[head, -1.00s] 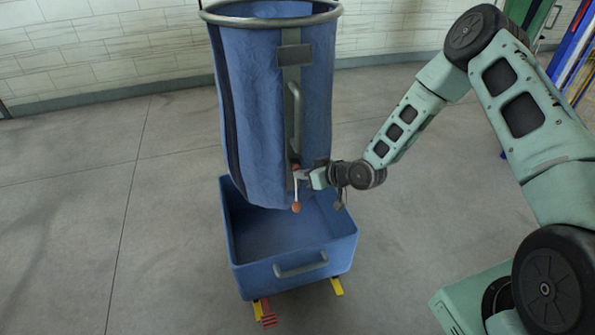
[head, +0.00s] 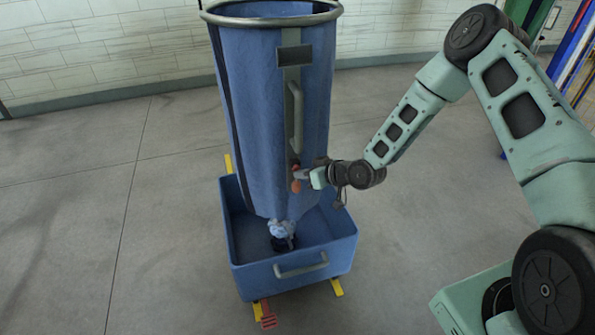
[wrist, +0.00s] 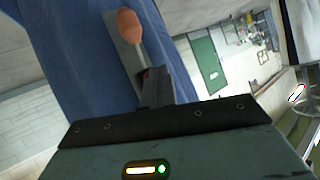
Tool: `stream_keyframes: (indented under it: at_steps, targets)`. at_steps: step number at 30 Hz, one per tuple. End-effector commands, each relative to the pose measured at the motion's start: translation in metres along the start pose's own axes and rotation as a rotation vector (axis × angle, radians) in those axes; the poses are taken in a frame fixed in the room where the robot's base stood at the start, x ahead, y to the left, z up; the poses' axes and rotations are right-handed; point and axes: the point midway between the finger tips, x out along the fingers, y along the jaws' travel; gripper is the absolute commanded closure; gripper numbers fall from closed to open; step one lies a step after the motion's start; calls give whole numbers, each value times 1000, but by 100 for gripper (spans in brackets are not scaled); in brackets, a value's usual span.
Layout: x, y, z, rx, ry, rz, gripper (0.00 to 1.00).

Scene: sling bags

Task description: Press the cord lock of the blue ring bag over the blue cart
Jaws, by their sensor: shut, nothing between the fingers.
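The blue ring bag (head: 262,110) hangs from its metal ring (head: 272,14) above the blue cart (head: 245,262). It also fills much of the wrist view (wrist: 85,60). My gripper (head: 299,176) is shut with nothing held, its tip at the orange cord lock (head: 296,186) on the bag's lower front. In the wrist view the orange knob (wrist: 129,25) shows just beyond my fingers (wrist: 150,80). The bag's bottom is open, narrowed inside the cart, and pale and dark contents (head: 283,235) show below it in the cart.
A grey handle (head: 296,115) runs down the bag's front strap above my gripper. The cart has a grey front handle (head: 301,266) and a red pedal (head: 267,315). The grey floor around the cart is clear.

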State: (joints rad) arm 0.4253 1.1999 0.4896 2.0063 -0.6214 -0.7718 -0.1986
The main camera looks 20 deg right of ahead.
Motion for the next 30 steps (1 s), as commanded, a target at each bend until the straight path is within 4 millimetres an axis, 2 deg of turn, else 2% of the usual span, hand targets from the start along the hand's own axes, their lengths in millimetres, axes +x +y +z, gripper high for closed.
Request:
stream_keyframes:
  at_steps: [9,20,30]
  targets:
    - [-11,-8,7,0,1,1,100]
    - [-13,-9,9,0,0,0,100]
    - [-35,-25,25,0,-2,-1,100]
